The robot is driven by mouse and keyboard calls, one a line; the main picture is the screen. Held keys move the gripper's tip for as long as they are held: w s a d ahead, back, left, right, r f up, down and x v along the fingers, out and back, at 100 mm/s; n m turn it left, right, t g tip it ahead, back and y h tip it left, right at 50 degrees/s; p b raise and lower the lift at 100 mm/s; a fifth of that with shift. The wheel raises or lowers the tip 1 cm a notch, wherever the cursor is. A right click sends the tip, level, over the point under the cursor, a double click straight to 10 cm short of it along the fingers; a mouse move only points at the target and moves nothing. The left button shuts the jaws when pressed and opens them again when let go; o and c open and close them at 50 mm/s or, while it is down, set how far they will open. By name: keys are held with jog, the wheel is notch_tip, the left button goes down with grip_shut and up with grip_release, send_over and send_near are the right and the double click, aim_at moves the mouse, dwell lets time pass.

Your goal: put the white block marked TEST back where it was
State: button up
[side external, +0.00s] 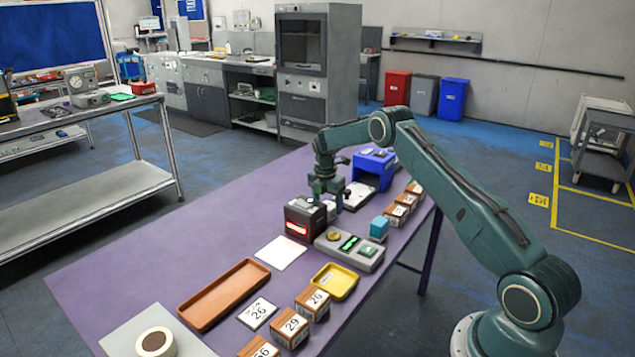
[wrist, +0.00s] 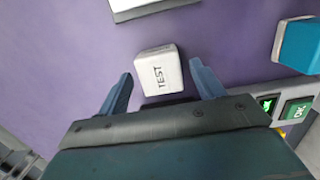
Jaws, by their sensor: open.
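The white block marked TEST (wrist: 161,73) stands on the purple table (wrist: 85,50) in the wrist view. My gripper (wrist: 161,70) is open, with one blue finger on each side of the block and a gap on both sides. The block lies between and slightly beyond the fingers. In the side view my gripper (side external: 328,200) is low over the table behind the black scanner box with a red glow (side external: 301,222). There the block is mostly hidden by the gripper and the scanner.
A grey panel with green displays (side external: 349,249) and a teal block (side external: 378,229) are close to my gripper. A white-topped pad (side external: 358,195) and a blue holder (side external: 373,168) stand behind.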

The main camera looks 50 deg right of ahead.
notch_tip(320, 180, up, 10)
jog(key=a, duration=0.1)
jog(key=shift+a+r, duration=0.15)
jog(key=shift+r, duration=0.05)
dwell(0.7)
jog(key=s+a+r+m+t, duration=0.1)
jog(key=s+a+r+m, duration=0.3)
jog(key=s+a+r, duration=0.45)
jog(key=s+a+r+m+t, duration=0.2)
jog(key=s+a+r+m, duration=0.35)
jog(key=a+r, duration=0.55)
jog(key=s+a+m+t, duration=0.1)
jog(key=s+a+m, duration=0.1)
jog(key=s, duration=0.6)
jog(key=s+a+f+m+y, duration=0.1)
jog(key=s+a+m, duration=0.2)
jog(key=s, duration=0.5)
jog(key=s+a+m+t, duration=0.1)
jog(key=s+a+m, duration=0.2)
jog(key=s, duration=0.5)
jog(key=shift+a+f+t, duration=0.15)
jog(key=shift+a+t, duration=0.15)
jog(key=shift+a, duration=0.2)
jog(key=shift+m, duration=0.25)
